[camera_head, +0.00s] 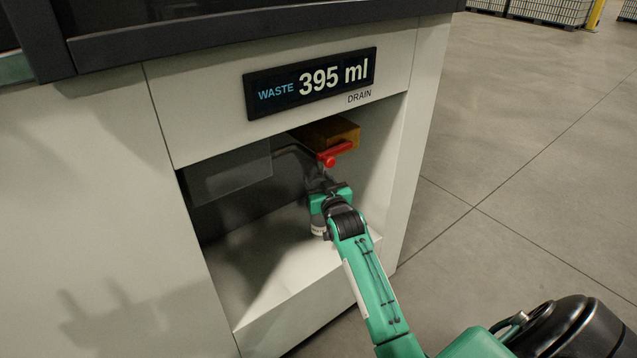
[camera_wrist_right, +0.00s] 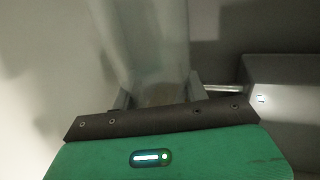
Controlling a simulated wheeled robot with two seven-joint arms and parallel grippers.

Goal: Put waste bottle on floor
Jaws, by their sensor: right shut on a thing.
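My right gripper (camera_head: 318,183) reaches into the open recess under the machine's display, mostly hidden by its own wrist and the shade. In the right wrist view a translucent, blurred bottle (camera_wrist_right: 145,45) stands between the fingers (camera_wrist_right: 158,95), and the gripper is shut on it. In the head view only a small pale part of the bottle (camera_head: 318,229) shows beside my wrist, low in the recess. Whether its base touches the recess floor cannot be told. The grey concrete floor (camera_head: 520,190) lies to the right of the machine. My left gripper is not in view.
A red drain handle (camera_head: 334,154) on a brass-coloured block (camera_head: 330,132) sits just above my gripper. A grey box (camera_head: 230,172) hangs at the recess's left. The recess has a white front lip (camera_head: 300,290). The floor at right is clear.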

